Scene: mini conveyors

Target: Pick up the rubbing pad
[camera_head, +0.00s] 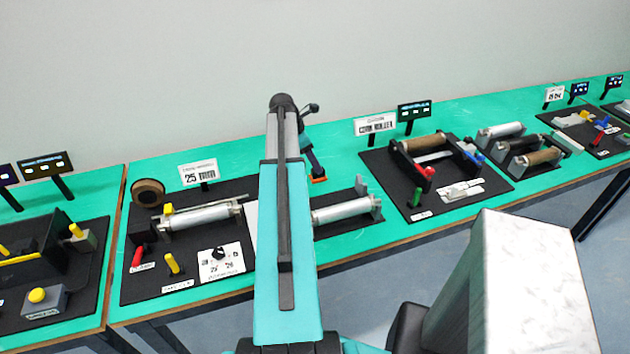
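I cannot surely identify the rubbing pad; no item carries a readable label with that name.
Teal tables (340,248) run along the wall. The left-centre black board (190,282) bears a grey roller (200,215), a brown ring (148,192) and coloured handles. Another board (408,203) holds a brown roller (422,143). A pale metal box-like shape fills the lower right foreground.

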